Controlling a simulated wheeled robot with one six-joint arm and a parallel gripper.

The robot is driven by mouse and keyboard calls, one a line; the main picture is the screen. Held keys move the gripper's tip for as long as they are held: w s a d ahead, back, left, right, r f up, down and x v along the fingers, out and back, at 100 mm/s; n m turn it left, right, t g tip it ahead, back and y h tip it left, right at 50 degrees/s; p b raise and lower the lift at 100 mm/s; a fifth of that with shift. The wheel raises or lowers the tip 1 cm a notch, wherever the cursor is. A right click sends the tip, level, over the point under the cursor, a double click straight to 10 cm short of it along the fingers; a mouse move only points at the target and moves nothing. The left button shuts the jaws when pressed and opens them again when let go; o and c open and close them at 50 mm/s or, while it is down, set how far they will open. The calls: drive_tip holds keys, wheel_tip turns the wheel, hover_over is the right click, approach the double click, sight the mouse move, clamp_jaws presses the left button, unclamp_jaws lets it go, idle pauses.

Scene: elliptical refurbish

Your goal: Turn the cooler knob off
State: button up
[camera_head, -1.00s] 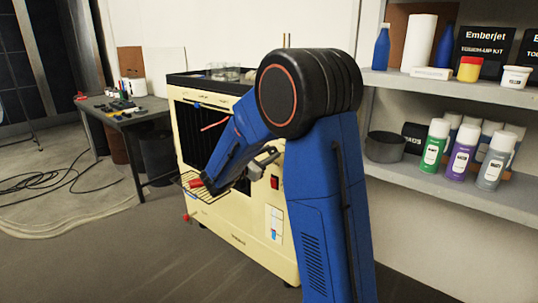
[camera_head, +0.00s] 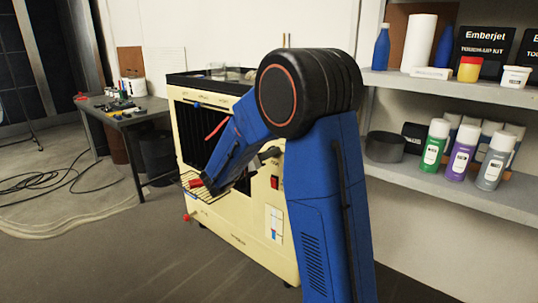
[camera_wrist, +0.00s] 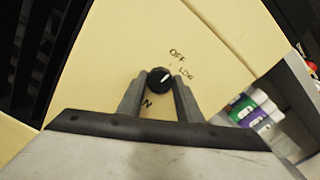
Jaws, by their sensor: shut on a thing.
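The cooler (camera_head: 236,215) is a cream cabinet standing on the floor behind my arm in the head view. In the wrist view, its black round knob (camera_wrist: 159,79) sits on the cream panel (camera_wrist: 130,40), with the labels "OFF" and "LOW" above and to the right of it. The white mark on the knob points up and right, roughly toward "LOW". My gripper (camera_wrist: 159,86) has a finger on each side of the knob and is shut on it. Part of another label shows below left, partly hidden by a finger. In the head view my arm hides the knob.
A red switch (camera_head: 275,182) and a small white gauge panel (camera_head: 274,223) are on the cooler front. A wire rack (camera_head: 200,190) juts out at its left. Shelves (camera_head: 455,90) with spray cans stand at right. A work table (camera_head: 125,112) stands at left.

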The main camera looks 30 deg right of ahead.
drive_tip(key=shift+f+n, duration=0.1)
drive_tip(key=shift+n, duration=0.4)
drive_tip(key=o, duration=1)
drive_tip(key=shift+o, duration=0.2)
drive_tip(key=shift+a, duration=0.15)
drive_tip(key=v, duration=1.7)
drive_tip(key=shift+s+a, duration=0.1)
